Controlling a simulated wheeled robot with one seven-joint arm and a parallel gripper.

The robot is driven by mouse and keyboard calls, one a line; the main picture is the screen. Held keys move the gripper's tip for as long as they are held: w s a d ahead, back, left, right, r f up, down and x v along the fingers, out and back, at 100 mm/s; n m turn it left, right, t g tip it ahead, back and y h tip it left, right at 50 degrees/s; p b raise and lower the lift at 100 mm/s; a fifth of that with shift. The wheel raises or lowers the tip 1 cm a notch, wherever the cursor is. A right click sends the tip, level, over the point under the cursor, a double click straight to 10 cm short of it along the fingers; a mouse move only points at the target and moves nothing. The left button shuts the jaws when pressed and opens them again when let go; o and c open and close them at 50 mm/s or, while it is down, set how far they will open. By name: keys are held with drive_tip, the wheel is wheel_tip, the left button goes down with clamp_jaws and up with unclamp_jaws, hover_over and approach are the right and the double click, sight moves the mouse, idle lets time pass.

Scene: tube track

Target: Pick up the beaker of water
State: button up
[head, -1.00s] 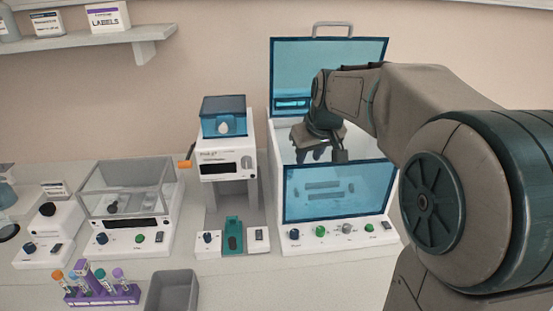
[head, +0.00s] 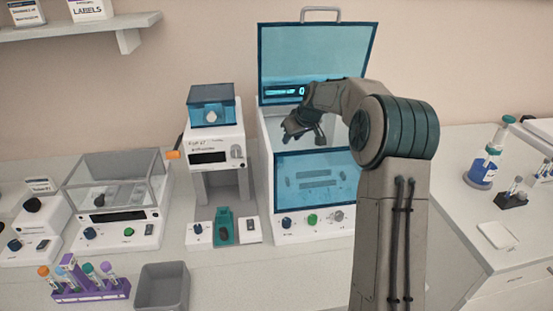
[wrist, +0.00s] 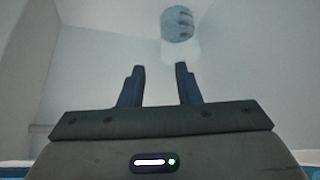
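My gripper (head: 305,137) is inside the upper part of the white cabinet with the raised blue lid (head: 315,60). In the wrist view its two dark fingers (wrist: 160,78) stand apart with nothing between them. Beyond the fingertips, near the top of the wrist view, is a rounded blue-grey thing (wrist: 178,25) with a pale lower part. I cannot tell whether it is the beaker of water. No beaker can be made out clearly in the head view, and the cabinet's front panel hides part of its inside.
The cabinet's walls (wrist: 90,75) are close around my gripper. To its left stand a white device with a blue top (head: 215,145), a clear-lidded box (head: 115,185), a purple tube rack (head: 85,280) and a grey bin (head: 163,287). A blue-liquid flask (head: 482,172) stands on the right bench.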

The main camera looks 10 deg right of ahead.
drive_tip(key=shift+w+a+p+x, duration=0.1)
drive_tip(key=shift+p+x, duration=0.45)
drive_tip(key=shift+x, duration=1.2)
drive_tip(key=shift+w+a+p+x, duration=0.1)
drive_tip(key=shift+p+x, duration=0.45)
drive_tip(key=shift+x, duration=1.2)
drive_tip(key=shift+r, duration=0.2)
clamp_jaws()
